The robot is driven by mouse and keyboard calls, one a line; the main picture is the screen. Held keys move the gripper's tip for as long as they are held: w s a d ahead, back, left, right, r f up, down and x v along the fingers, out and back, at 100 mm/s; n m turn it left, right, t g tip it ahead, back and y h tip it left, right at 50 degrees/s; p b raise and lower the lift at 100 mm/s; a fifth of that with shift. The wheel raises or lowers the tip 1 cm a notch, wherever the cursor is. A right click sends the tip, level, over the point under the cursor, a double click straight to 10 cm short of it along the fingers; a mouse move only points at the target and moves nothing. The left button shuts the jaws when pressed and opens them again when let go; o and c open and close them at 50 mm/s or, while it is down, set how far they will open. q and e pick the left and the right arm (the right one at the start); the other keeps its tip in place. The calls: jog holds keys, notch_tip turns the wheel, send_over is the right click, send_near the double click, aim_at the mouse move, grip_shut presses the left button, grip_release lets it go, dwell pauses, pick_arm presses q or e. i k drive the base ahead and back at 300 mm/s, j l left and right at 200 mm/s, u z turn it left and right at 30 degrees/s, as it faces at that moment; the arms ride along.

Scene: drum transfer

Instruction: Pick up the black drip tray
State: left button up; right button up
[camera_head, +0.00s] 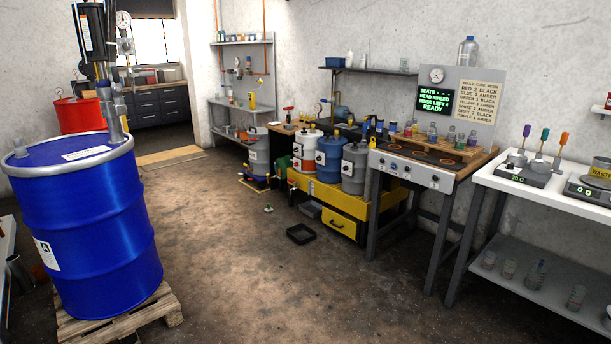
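The black drip tray (300,234) is a small, shallow, dark square tray. It lies flat on the brown floor near the middle of the head view, in front of the yellow cabinet. It looks empty. Neither of my grippers shows in the head view, so I cannot see their state.
A large blue drum (88,225) stands on a wooden pallet (120,320) at the left. A yellow cabinet (345,222) with several cans stands behind the tray. A grey workbench (412,172) and white table (555,190) line the right. The floor before the tray is clear.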

aim_at(302, 234)
jog(key=i, duration=2.45)
